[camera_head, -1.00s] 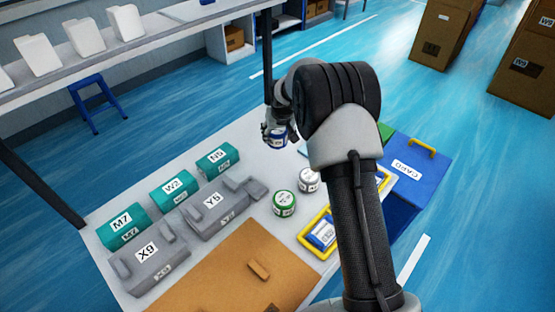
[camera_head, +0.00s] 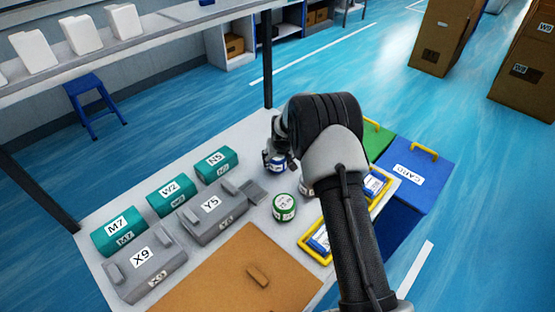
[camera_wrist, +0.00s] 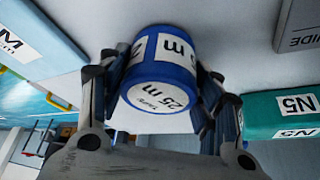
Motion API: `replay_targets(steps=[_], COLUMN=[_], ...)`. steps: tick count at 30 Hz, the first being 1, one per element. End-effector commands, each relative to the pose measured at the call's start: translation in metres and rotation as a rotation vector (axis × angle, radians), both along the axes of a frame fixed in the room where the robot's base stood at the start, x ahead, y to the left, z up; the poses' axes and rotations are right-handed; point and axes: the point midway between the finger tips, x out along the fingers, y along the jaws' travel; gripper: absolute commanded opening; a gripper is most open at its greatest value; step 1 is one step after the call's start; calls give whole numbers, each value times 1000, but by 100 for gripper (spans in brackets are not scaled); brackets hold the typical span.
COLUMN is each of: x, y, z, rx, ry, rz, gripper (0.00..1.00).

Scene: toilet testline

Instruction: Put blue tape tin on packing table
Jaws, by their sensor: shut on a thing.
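The blue tape tin (camera_wrist: 165,75) has a white label reading "25 m" and sits between the fingers of my gripper (camera_wrist: 160,95) in the wrist view. My gripper is shut on it. In the head view the tin (camera_head: 276,164) shows under my gripper (camera_head: 274,158), at the far part of the white packing table (camera_head: 247,137). I cannot tell whether the tin touches the table top. A green tin (camera_head: 284,207) stands nearer on the table. A white tin (camera_head: 306,188) beside it is partly hidden by my arm.
Teal boxes M7 (camera_head: 119,231), W2 (camera_head: 173,194) and N5 (camera_head: 216,166) line the left side, with grey boxes X9 (camera_head: 144,273) and Y5 (camera_head: 212,217) in front. A brown board (camera_head: 225,280) lies near. A yellow-rimmed tray (camera_head: 309,247) and blue CARD bin (camera_head: 415,175) are right.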

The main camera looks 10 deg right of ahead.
Motion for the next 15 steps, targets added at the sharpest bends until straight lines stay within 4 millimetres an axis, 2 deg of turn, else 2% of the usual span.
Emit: replay_targets(steps=[4, 5, 13, 15], x=[0, 0, 0, 0], y=[0, 0, 0, 0], z=[-4, -4, -3, -3], rx=[0, 0, 0, 0], ry=[-1, 1, 1, 1], rz=[0, 0, 0, 0], gripper=[26, 60, 78, 78])
